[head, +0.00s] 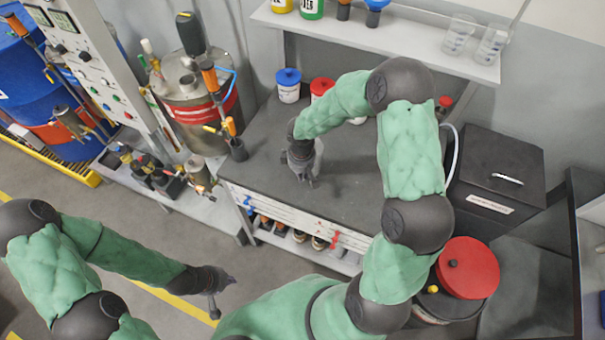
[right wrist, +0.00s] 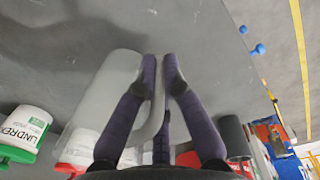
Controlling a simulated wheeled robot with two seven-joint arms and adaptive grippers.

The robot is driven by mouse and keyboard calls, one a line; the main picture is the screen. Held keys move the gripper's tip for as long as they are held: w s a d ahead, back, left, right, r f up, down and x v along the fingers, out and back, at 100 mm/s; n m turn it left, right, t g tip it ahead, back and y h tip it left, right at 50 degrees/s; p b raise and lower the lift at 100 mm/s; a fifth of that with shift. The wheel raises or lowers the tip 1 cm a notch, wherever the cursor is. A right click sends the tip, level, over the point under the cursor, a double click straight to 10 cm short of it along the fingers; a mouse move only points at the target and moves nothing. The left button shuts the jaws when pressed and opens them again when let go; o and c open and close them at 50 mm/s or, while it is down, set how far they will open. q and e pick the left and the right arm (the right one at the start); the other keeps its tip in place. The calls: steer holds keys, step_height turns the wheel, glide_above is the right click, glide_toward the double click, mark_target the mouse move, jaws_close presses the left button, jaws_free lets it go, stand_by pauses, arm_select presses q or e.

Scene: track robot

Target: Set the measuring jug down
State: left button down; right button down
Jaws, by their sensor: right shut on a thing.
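The measuring jug (right wrist: 112,95) is a pale translucent vessel in the right wrist view, just left of the fingers. My right gripper (right wrist: 160,62) is shut on its handle. In the head view my right gripper (head: 304,182) points down over the grey bench top (head: 350,190). The jug shows there only faintly beside the gripper (head: 318,158), partly hidden by it. I cannot tell whether its base touches the bench. My left gripper (head: 214,306) hangs low over the floor, away from the bench; its fingers are too small to read.
A blue-lidded tub (head: 288,88) and a red-lidded tub (head: 321,88) stand at the back of the bench. A dark cup (head: 237,150) stands at its left edge. A black box (head: 495,175) is at the right. The bench's front middle is clear.

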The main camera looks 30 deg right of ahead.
steer(key=c, duration=1.4)
jaws_free()
steer(key=shift+f, duration=0.1)
steer(key=shift+o, duration=0.2)
steer(key=shift+r, duration=0.2)
step_height(320, 180, up, 12)
steer(key=p, duration=0.2)
steer(key=s+a+f+m+y, duration=0.1)
steer(key=s+a+f+m, duration=0.1)
steer(key=s+a+f, duration=0.3)
steer(key=s+a+f+m+y, duration=0.2)
steer(key=s+a+f+m, duration=0.1)
steer(key=s+f, duration=0.4)
steer(key=s+a+f+m+y, duration=0.1)
steer(key=s+a+f+m, duration=0.2)
steer(key=f, duration=0.8)
steer(key=s+a, duration=0.2)
steer(key=a, duration=0.1)
steer(key=shift+s+a+f, duration=0.15)
steer(key=shift+s+a, duration=0.2)
steer(key=shift+s, duration=0.05)
